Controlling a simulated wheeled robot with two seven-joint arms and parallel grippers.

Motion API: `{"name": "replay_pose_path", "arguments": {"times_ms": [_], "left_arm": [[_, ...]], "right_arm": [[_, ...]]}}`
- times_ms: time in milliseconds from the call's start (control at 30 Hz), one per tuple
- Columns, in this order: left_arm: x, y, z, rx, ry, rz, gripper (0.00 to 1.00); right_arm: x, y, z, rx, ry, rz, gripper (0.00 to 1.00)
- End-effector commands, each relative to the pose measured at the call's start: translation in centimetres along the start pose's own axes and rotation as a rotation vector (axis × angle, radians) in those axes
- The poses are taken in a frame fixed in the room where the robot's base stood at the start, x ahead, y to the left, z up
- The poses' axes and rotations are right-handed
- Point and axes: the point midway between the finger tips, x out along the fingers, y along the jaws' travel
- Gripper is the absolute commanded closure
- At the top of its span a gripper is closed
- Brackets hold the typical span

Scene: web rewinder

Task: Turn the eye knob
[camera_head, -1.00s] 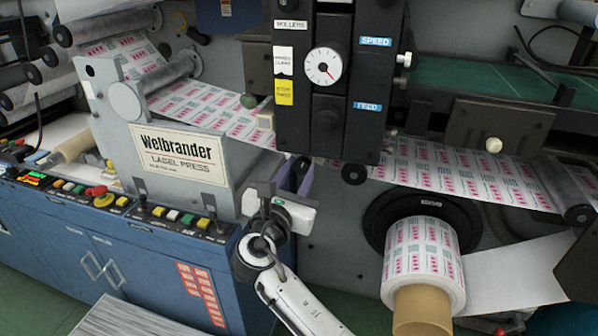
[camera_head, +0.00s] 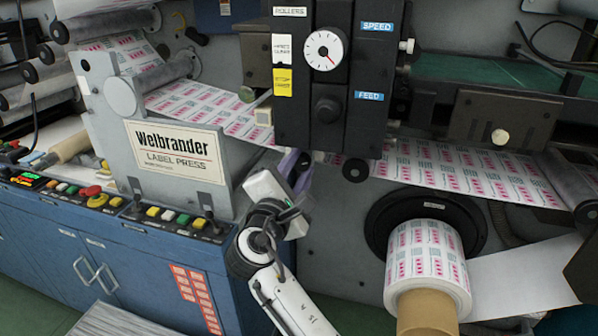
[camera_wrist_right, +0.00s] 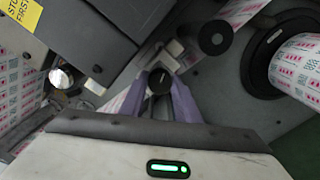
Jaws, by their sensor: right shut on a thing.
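My right gripper (camera_head: 290,168) is below the black control panel, beside the label press housing. In the right wrist view its two purple fingers (camera_wrist_right: 162,98) are shut on a small round black knob (camera_wrist_right: 160,80), one finger on each side. I take this to be the eye knob. A short light mark shows on its face, and a pale grey block sits just behind it. In the head view the knob is hidden by the gripper and the panel. My left gripper is not in view.
The black panel (camera_head: 345,135) with a white dial (camera_head: 323,50) hangs just above the gripper. The grey Welbrander housing (camera_head: 175,155) stands to its left. The printed label roll (camera_head: 425,260) is to the right. The printed web (camera_head: 450,172) runs behind.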

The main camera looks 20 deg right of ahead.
Motion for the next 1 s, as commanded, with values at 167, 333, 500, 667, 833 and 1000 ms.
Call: {"name": "replay_pose_path", "arguments": {"times_ms": [167,333,500,667,833,1000], "left_arm": [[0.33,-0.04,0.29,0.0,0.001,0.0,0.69],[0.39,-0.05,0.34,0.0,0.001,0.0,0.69],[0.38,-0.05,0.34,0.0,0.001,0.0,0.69],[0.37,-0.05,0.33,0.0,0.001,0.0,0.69],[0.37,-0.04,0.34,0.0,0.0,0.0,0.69],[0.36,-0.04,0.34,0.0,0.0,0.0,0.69]], "right_arm": [[0.02,-0.12,-0.04,0.054,0.0,-0.001,0.93],[0.02,-0.07,-0.01,0.074,0.0,-0.001,0.93],[0.03,-0.04,0.01,0.078,0.0,-0.001,0.93],[0.02,-0.03,0.01,0.077,0.0,-0.001,0.93],[0.02,-0.02,0.01,0.077,0.0,-0.001,0.52],[0.01,-0.01,0.01,0.076,0.0,0.0,0.52]]}}
